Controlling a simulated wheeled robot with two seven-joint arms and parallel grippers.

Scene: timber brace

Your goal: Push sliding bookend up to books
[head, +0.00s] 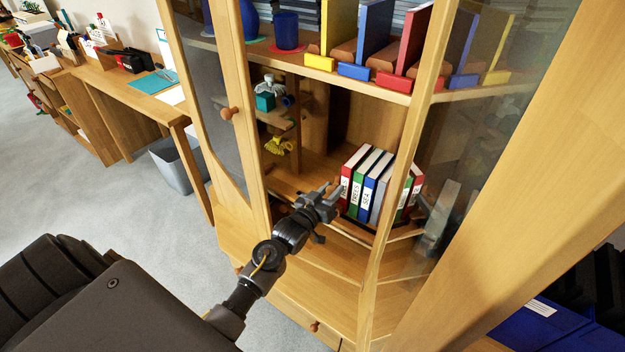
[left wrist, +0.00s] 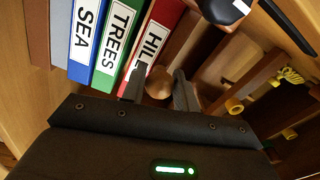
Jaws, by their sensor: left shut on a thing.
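A row of upright books (head: 368,182) stands on the middle shelf of the cabinet, with red, green and blue spines. In the left wrist view the red HILLS book (left wrist: 152,40), the green TREES book (left wrist: 116,45) and the blue SEA book (left wrist: 84,45) show close up. A brown wooden bookend (left wrist: 186,42) appears beside the red book, with a round wooden knob (left wrist: 160,82) in front. My left gripper (head: 330,197) is at the left end of the row, its fingers shut on the knob. In the head view the gripper hides the bookend. My right gripper is not in view.
A cabinet door frame with a round knob (head: 230,113) stands left of my arm, and a glass door is at right. The shelf above (head: 340,75) holds coloured bookends and a blue cup (head: 286,30). A small rack with a yellow tassel (head: 278,146) is behind.

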